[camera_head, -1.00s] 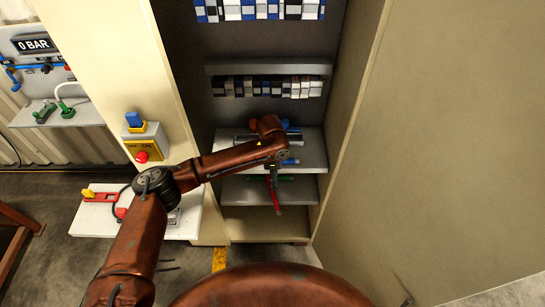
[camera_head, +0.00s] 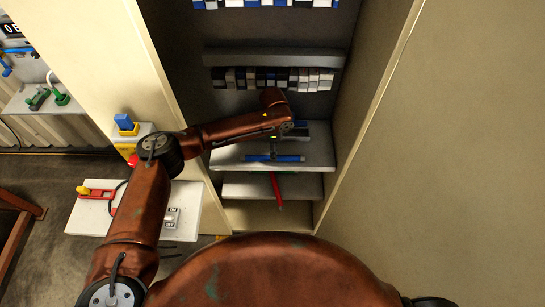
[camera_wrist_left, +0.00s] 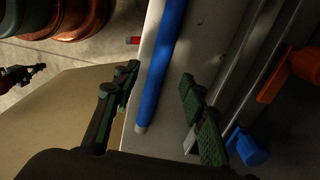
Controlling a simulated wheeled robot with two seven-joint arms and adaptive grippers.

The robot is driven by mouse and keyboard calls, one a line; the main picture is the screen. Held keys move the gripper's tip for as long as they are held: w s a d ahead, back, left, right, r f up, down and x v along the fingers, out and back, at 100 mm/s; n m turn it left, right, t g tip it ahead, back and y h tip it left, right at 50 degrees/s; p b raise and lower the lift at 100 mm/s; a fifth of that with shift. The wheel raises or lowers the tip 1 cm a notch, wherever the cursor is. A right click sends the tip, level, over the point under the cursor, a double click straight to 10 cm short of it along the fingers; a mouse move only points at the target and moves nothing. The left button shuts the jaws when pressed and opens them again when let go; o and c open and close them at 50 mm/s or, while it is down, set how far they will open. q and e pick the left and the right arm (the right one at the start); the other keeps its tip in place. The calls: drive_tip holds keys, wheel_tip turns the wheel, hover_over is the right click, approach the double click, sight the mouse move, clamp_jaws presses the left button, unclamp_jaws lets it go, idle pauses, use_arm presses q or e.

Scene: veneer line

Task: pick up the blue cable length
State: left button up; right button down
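The blue cable length (camera_head: 287,158) is a straight blue rod on the upper grey shelf, near its front edge. In the left wrist view the blue cable length (camera_wrist_left: 161,65) runs from the top edge down to a pale end. My left gripper (camera_head: 272,150) is over it in the head view, small and partly covered by my arm. In the wrist view my left gripper (camera_wrist_left: 160,95) is open, with one dark green finger on each side of the cable. I cannot tell how far above the shelf the fingertips are. My right gripper is not in view.
A red piece (camera_head: 277,191) sticks out from the lower shelf (camera_head: 245,187). A tool with an orange part (camera_wrist_left: 272,78) and a blue part (camera_wrist_left: 249,150) lies right of the cable. The cabinet's side wall (camera_head: 365,100) stands close on the right.

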use_arm(q)
wheel_tip(320, 180, down, 4)
drive_tip(key=shift+s+a+r, duration=0.1)
drive_tip(key=shift+a+r, duration=0.05)
drive_tip(key=shift+r, duration=0.1)
drive_tip(key=shift+f, duration=0.25)
clamp_jaws()
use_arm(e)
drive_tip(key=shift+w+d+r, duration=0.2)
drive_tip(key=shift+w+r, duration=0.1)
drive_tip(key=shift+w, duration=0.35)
